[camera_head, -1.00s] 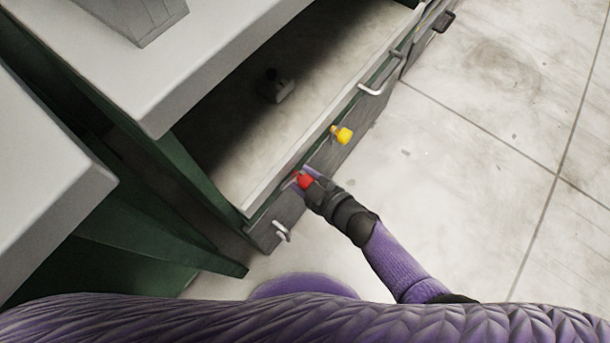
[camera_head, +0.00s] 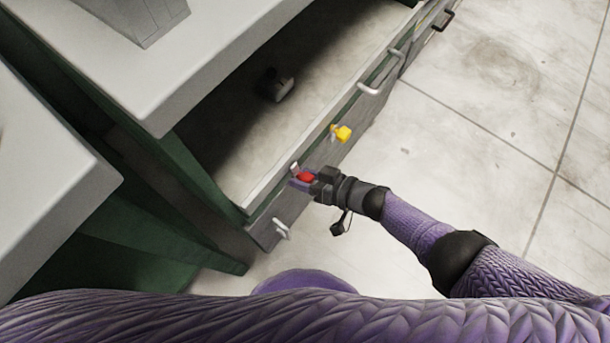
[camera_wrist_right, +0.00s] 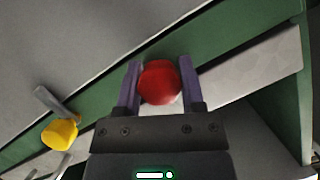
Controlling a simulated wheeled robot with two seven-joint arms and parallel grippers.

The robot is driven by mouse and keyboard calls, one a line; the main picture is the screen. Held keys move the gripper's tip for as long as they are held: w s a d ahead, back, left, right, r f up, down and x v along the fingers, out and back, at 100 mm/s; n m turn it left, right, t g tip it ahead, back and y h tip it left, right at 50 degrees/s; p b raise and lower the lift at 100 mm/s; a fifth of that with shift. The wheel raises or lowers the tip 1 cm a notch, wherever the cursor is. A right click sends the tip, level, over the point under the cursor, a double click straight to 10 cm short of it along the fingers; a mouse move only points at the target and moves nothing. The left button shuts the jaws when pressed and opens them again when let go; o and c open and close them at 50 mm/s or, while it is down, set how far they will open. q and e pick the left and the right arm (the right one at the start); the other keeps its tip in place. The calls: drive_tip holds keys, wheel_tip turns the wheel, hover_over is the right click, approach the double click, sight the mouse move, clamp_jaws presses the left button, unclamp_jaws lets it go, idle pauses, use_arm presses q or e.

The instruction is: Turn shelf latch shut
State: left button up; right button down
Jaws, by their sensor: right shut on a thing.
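The red latch knob (camera_head: 306,177) is on the front edge of the pulled-out shelf (camera_head: 235,208). My right gripper (camera_head: 304,178) is shut on it. In the right wrist view the red knob (camera_wrist_right: 159,82) sits between the two purple fingers (camera_wrist_right: 160,85) of that gripper. A small metal piece shows just above the knob in the head view. A yellow knob (camera_head: 343,133) stands farther along the same front; it also shows in the right wrist view (camera_wrist_right: 60,134) beside a grey metal bar. My left gripper is not in view.
Metal handles (camera_head: 282,229) and (camera_head: 370,89) stick out of the grey front. A small dark and grey object (camera_head: 280,85) lies inside on the shelf. Grey worktops (camera_head: 215,50) overhang at the left. The pale floor (camera_head: 480,140) at right is clear.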

drive_tip(key=shift+m, duration=0.4)
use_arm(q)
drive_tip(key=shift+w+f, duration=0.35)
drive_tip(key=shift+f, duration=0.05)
use_arm(e)
drive_tip(key=shift+m+g+y, duration=0.3)
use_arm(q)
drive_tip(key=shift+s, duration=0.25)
use_arm(e)
drive_tip(key=shift+c, duration=2.1)
unclamp_jaws()
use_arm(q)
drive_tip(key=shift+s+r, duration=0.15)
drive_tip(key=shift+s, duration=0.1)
use_arm(e)
drive_tip(key=shift+o, duration=1)
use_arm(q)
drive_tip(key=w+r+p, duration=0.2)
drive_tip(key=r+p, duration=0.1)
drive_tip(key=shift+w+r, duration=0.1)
use_arm(e)
drive_tip(key=v, duration=1)
